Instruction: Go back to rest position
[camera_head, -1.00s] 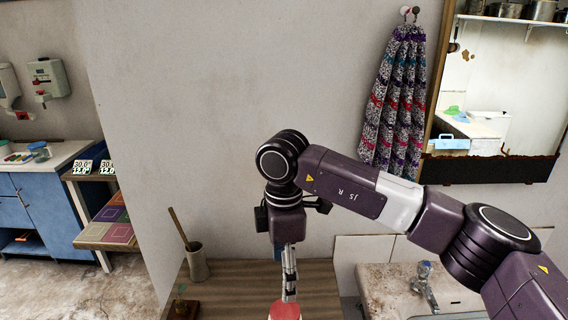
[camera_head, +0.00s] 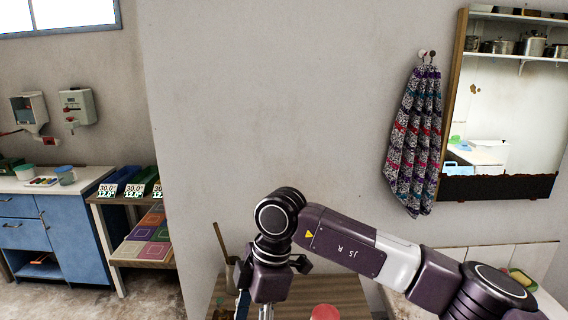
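My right arm comes in from the right, and its wrist hangs over a wooden-slatted surface (camera_head: 345,290). The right gripper (camera_head: 266,312) points down at the bottom edge. Its fingertips are cut off, so I cannot tell whether it is open or shut. A red round-topped thing (camera_head: 325,313) shows at the bottom edge, to the right of the gripper and apart from its visible part. My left gripper is not in view.
A patterned towel (camera_head: 415,140) hangs on the wall beside a framed mirror (camera_head: 505,105). A blue cabinet (camera_head: 45,225) and a shelf of coloured tiles (camera_head: 140,240) stand at the left. A sponge (camera_head: 522,279) lies at the right. The wall's middle is bare.

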